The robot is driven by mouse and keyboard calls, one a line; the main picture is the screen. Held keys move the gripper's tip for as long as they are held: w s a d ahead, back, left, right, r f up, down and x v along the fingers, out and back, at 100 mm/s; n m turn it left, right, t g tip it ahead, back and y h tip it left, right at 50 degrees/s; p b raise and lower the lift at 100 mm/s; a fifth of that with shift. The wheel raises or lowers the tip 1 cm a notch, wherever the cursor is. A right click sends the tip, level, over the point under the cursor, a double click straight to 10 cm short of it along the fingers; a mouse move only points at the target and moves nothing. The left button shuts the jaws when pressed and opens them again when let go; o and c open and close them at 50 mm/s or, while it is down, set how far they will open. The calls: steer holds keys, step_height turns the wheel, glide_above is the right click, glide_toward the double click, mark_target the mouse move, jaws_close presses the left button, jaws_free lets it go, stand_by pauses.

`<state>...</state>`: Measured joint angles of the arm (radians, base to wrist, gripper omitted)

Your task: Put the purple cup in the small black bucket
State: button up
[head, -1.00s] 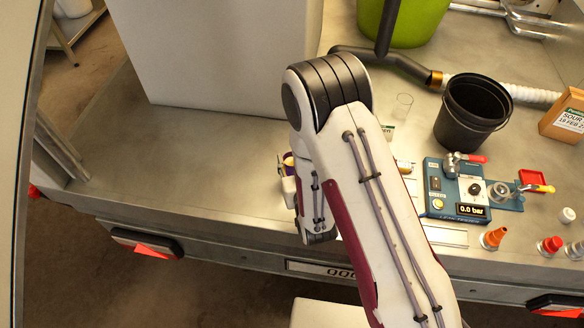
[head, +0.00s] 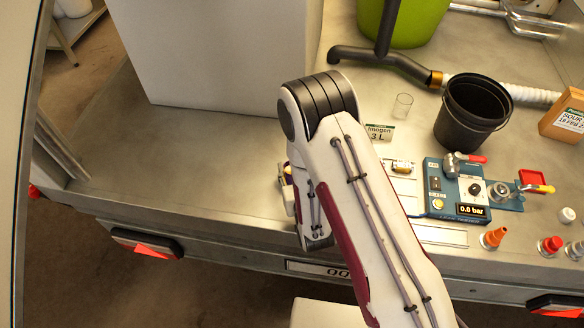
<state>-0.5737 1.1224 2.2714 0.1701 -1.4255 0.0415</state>
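The small black bucket (head: 460,131) stands upright and open on the metal deck at the right, and its inside looks dark. My gripper (head: 288,188) is low at the left of my arm, well to the left of the bucket, and mostly hidden behind my wrist. A small purple and yellowish patch shows at the gripper's far side. It may be part of the purple cup, but too little shows to be sure. I cannot see the fingertips well enough to tell whether they hold anything.
A blue gauge panel (head: 437,182) with valves lies in front of the bucket. A clear glass (head: 402,106) and an "Imogen 3 L" card (head: 379,133) stand left of it. A green tub (head: 415,22), grey pipe (head: 400,62) and brown carton (head: 566,118) surround it. The left deck is clear.

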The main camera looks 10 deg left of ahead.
steer(key=o, duration=1.2)
steer(key=shift+f, duration=0.1)
steer(key=shift+r, duration=0.2)
steer(key=shift+v, duration=3.75)
steer(key=shift+w, duration=0.1)
